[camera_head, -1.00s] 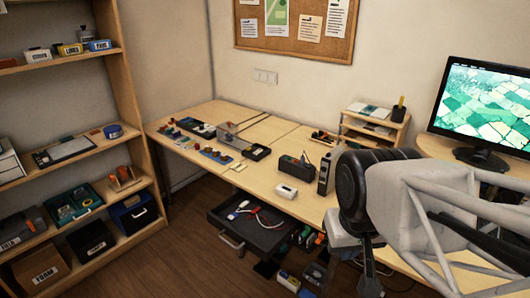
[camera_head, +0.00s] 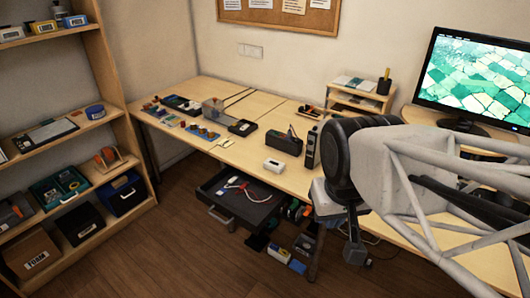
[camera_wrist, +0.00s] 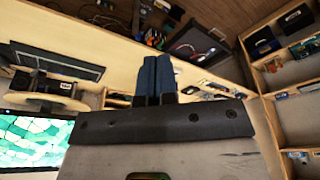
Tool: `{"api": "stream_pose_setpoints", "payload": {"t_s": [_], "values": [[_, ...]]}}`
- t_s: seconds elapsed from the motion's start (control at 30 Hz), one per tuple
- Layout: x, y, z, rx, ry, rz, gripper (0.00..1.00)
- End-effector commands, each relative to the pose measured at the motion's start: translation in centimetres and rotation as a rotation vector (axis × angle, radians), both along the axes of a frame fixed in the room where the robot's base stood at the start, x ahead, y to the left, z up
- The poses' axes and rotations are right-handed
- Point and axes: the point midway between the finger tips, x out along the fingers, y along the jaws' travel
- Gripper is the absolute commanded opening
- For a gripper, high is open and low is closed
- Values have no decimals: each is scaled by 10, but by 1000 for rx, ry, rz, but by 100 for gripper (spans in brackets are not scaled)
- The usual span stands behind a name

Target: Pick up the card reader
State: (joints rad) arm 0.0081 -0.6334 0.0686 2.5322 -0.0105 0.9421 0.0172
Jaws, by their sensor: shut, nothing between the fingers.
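I cannot tell for sure which item is the card reader. A small white box (camera_head: 274,166) lies near the front edge of the long wooden table, above the open drawer. A black box (camera_head: 284,144) and a dark upright handheld device (camera_head: 311,148) stand just behind it to the right. My gripper shows in the wrist view (camera_wrist: 154,80), its two blue fingers together and nothing between them. In the head view my arm is at the right, apart from these items; its bulk hides part of the table.
An open black drawer (camera_head: 241,201) with wires juts out below the table. Bins with spools sit under the table to its right. A wooden shelf unit (camera_head: 105,75) stands at left, a monitor (camera_head: 478,80) at right. The floor (camera_head: 160,250) in front is clear.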

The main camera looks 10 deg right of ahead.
Motion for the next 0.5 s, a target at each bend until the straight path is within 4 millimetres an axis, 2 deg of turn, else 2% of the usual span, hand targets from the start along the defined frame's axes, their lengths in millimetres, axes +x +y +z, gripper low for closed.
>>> {"api": "stream_pose_setpoints", "payload": {"t_s": [0.27, 0.37, 0.5], "values": [[0, 0, 0, 0, 0, 0, 0], [0, 0, 0, 0, 0, 0, 12], [0, 0, 0, 0, 0, 0, 34]]}}
